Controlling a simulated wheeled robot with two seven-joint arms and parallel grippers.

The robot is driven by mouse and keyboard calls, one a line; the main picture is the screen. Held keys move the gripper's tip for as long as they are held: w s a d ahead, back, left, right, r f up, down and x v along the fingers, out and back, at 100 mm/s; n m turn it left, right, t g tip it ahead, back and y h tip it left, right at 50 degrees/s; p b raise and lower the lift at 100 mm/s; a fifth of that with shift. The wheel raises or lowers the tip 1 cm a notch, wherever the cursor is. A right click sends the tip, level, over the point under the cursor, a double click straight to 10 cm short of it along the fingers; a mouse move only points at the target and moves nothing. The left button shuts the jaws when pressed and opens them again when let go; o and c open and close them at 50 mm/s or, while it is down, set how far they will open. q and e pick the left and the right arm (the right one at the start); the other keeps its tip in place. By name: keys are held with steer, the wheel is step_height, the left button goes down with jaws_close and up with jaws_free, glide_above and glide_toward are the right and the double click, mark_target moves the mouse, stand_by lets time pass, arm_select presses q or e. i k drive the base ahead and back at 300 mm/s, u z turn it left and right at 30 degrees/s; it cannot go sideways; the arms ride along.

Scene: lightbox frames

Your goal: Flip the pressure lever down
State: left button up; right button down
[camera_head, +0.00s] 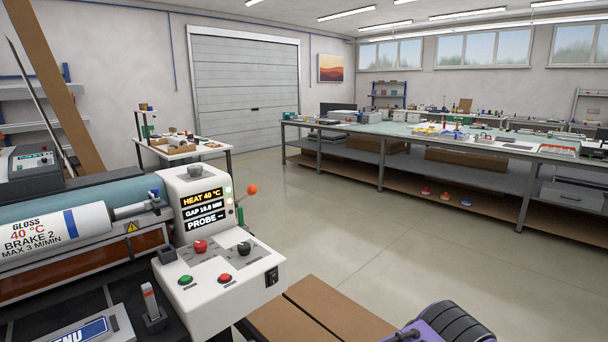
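The laminating machine's white control housing (228,265) stands at the lower left. A lever with an orange ball knob (252,190) sticks up and out from the right side of its display head; its lower end is partly hidden behind the housing. I take this to be the pressure lever. The display (202,211) reads HEAT 40 °C, a GAP value near 10 MM and PROBE with a dash. Neither gripper's fingers show in this view. A purple and black part at the bottom right edge appears to be my own arm.
The housing carries red and black knobs, a green button (186,280), a red button (225,278) and a black switch (271,276). A labelled roll (50,229) lies left. Brown boards (335,312) lie low, right of the housing. Open floor (340,225) separates the machine from a long workbench (345,129).

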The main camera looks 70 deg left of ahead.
mark_target(252, 189)
steer(key=i, duration=1.1)
steer(key=u, duration=3.95)
steer(key=i, duration=0.2)
steer(key=u, duration=0.05)
